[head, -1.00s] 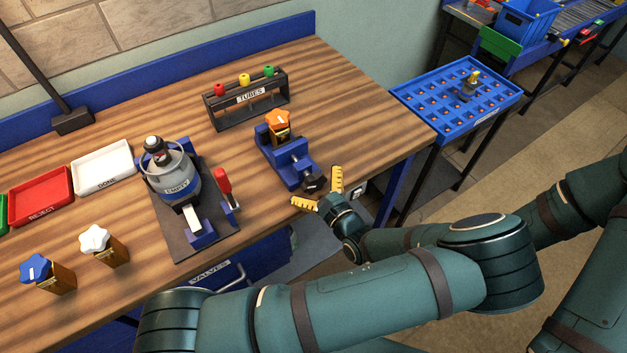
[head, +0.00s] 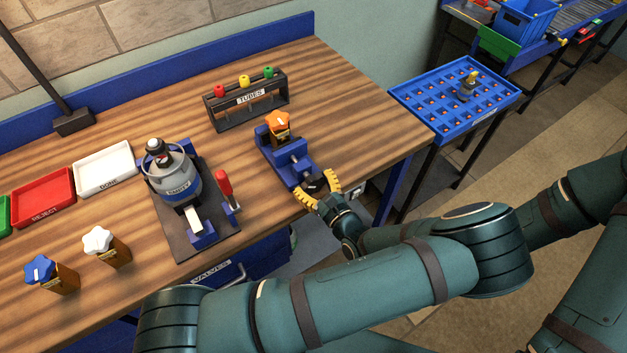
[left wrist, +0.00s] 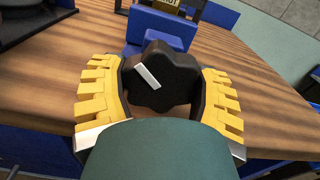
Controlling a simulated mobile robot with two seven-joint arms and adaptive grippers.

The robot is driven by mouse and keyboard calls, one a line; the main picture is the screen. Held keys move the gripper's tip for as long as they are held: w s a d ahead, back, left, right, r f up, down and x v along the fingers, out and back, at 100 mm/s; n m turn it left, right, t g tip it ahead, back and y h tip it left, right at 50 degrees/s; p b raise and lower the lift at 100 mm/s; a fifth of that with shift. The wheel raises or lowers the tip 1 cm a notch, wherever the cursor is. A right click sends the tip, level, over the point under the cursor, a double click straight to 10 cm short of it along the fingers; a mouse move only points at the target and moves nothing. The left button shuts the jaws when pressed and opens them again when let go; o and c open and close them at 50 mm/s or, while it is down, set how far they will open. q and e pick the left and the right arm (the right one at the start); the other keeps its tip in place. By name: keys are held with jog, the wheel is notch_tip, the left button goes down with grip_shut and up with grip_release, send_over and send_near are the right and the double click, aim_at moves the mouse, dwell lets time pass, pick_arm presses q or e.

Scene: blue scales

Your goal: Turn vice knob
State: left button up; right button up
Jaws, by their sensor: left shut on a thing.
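The blue vice (head: 288,162) stands on the wooden bench near its front right edge, with an orange-topped valve (head: 278,124) in its jaws. Its black lobed knob (head: 313,184) faces the bench's front edge. The knob also fills the middle of the left wrist view (left wrist: 162,78), with a white mark slanting from upper left to lower right. My left gripper (head: 318,187) has its yellow fingers on either side of the knob and is shut on it. The fingers (left wrist: 160,92) flank the knob in the wrist view. My right gripper is not in view.
Left of the vice is a grey canister (head: 173,180) in a fixture with a red-handled clamp (head: 225,186). A tube rack (head: 247,100) stands behind. White- and blue-topped valves (head: 105,246) stand at the front left. A blue tray table (head: 455,95) is at the right.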

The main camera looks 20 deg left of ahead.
pick_arm(q)
jog(key=shift+m+p, duration=0.5)
jog(key=shift+m, duration=0.7)
jog(key=shift+m+p, duration=0.4)
jog(key=shift+m, duration=0.7)
jog(key=shift+d+f, duration=0.1)
jog(key=o, duration=1.2)
jog(key=shift+v, duration=3.8)
